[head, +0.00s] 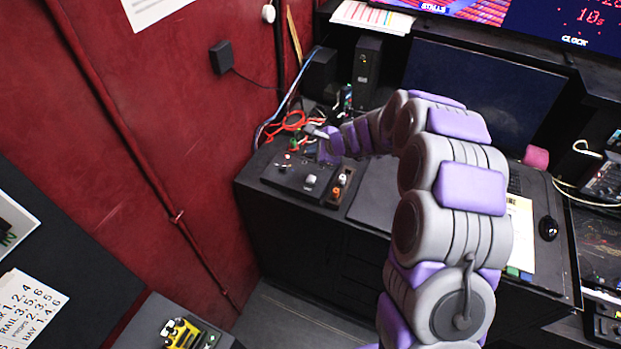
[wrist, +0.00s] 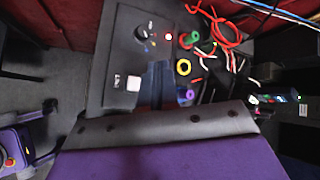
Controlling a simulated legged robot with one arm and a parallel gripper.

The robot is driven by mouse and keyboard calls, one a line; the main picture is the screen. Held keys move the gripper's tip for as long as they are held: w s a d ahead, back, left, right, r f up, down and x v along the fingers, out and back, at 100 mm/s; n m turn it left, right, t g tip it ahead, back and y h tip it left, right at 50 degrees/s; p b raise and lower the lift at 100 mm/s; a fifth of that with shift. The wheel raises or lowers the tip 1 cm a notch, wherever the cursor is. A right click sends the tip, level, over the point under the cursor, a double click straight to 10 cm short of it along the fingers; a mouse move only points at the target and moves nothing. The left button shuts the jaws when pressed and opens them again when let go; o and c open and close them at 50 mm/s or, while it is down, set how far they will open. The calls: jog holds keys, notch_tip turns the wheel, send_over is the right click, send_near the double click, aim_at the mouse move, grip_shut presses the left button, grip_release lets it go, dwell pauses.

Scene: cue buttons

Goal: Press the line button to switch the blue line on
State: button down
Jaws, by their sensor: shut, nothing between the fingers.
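A black control box (head: 283,174) sits on the left end of the black desk. It carries a pale square button (head: 310,180), which also shows in the wrist view (wrist: 133,83) beside a small white label too small to read for certain. A dark knob (wrist: 142,33) and a small red light (wrist: 168,37) sit on the same box. My gripper (head: 317,132) is shut and empty, above the back of the box and apart from the button. In the wrist view my grey and purple wrist fills the bottom. A blue line cannot be made out.
Red cables (head: 292,122) and coloured rings (wrist: 183,67) lie behind the box. A small block with orange buttons (head: 339,184) stands to its right. A dark monitor (head: 485,90) and a black speaker (head: 366,68) stand at the back. The red wall (head: 150,110) bounds the left.

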aim_at(313, 180)
jog(key=shift+f, duration=0.1)
notch_tip(313, 180, down, 9)
jog(key=b, duration=0.7)
jog(key=shift+r+b, duration=0.2)
jog(key=shift+b, duration=0.1)
dwell(1.5)
jog(key=shift+s+d+f, duration=0.1)
jog(key=shift+f, duration=0.25)
jog(key=shift+f+b, duration=0.5)
jog(key=shift+b, duration=0.1)
dwell(0.5)
jog(key=shift+r, duration=0.1)
jog(key=shift+r+p, duration=0.85)
jog(key=shift+p, duration=0.05)
